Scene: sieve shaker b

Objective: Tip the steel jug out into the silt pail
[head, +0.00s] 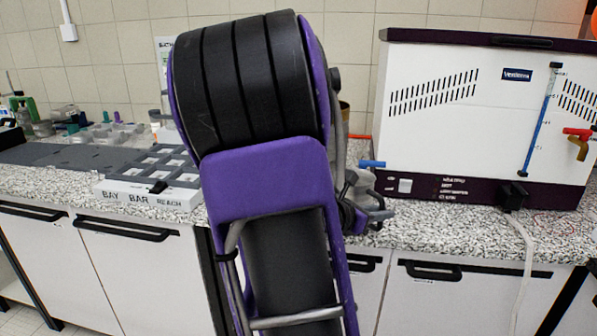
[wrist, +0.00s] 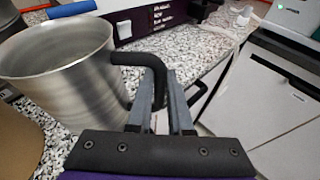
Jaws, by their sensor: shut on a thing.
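The steel jug (wrist: 60,75) fills the left of the wrist view, a brushed metal vessel with a black handle (wrist: 152,62). My gripper (wrist: 163,85) is shut on that handle, with a finger on each side. The jug looks about upright, and its contents are not visible. In the head view my arm covers the middle, and I cannot make out the jug clearly there. A tan rounded surface (wrist: 18,145) is cut off at the lower left of the wrist view, close to the jug; I cannot tell whether it is the silt pail.
A white and dark purple machine (head: 470,110) stands at the right on the speckled counter (head: 430,228), with a blue-ended outlet (head: 372,163) at its left. A grey rack (head: 165,165) and small items are at the left. Some counter front is clear at right.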

